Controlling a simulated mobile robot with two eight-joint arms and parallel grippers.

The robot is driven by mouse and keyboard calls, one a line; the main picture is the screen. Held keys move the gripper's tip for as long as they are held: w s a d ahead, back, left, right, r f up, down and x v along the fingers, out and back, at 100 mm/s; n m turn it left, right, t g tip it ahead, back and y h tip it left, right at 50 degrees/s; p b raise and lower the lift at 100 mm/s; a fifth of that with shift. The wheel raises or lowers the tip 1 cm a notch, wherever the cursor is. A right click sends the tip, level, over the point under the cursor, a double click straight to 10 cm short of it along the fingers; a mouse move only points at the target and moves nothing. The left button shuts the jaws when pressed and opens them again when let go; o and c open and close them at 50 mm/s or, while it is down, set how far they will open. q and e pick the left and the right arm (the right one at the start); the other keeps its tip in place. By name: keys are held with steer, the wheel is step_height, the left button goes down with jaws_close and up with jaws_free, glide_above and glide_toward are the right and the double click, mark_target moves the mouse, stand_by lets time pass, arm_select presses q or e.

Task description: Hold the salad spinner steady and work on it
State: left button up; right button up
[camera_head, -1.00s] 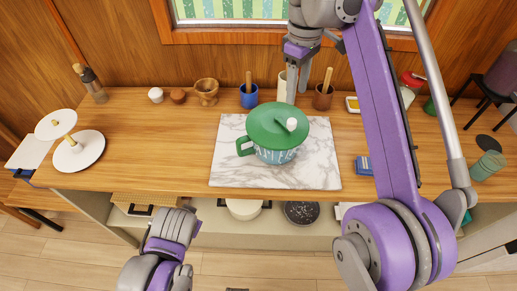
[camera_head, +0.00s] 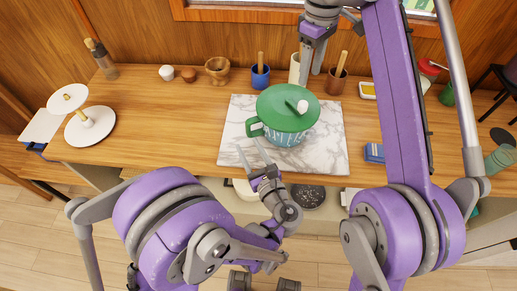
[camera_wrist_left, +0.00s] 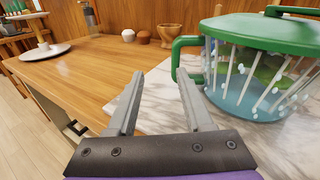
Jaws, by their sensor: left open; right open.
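The salad spinner (camera_head: 287,115) stands upright on a marble board (camera_head: 323,155). It has a green lid with a white knob, a patterned clear bowl and a green side handle (camera_head: 254,127) on its left. It also shows in the left wrist view (camera_wrist_left: 258,75), with its handle pointing toward my left gripper. My left gripper (camera_head: 252,152) is open and empty, in front of the spinner near the handle and apart from it; its fingers also show in the left wrist view (camera_wrist_left: 158,92). My right gripper (camera_head: 312,62) is open behind the spinner, above the back of the counter.
A blue cup (camera_head: 260,76), a brown cup (camera_head: 336,82) and a wooden mortar (camera_head: 218,70) stand along the back. A white tiered stand (camera_head: 90,126) is at the left and a blue box (camera_head: 374,152) at the right. The counter left of the board is clear.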

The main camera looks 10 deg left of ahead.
arm_select(q)
steer(key=shift+d+r+m+t+h, duration=0.15)
steer(key=shift+d+m+t, duration=0.15)
steer(key=shift+d, duration=0.3)
steer(key=shift+d+r+m+t+h, duration=0.1)
steer(key=shift+d+m+t+h, duration=0.1)
steer(key=shift+d+m, duration=0.3)
steer(key=x, duration=1)
steer(key=shift+w, duration=0.25)
jaws_close()
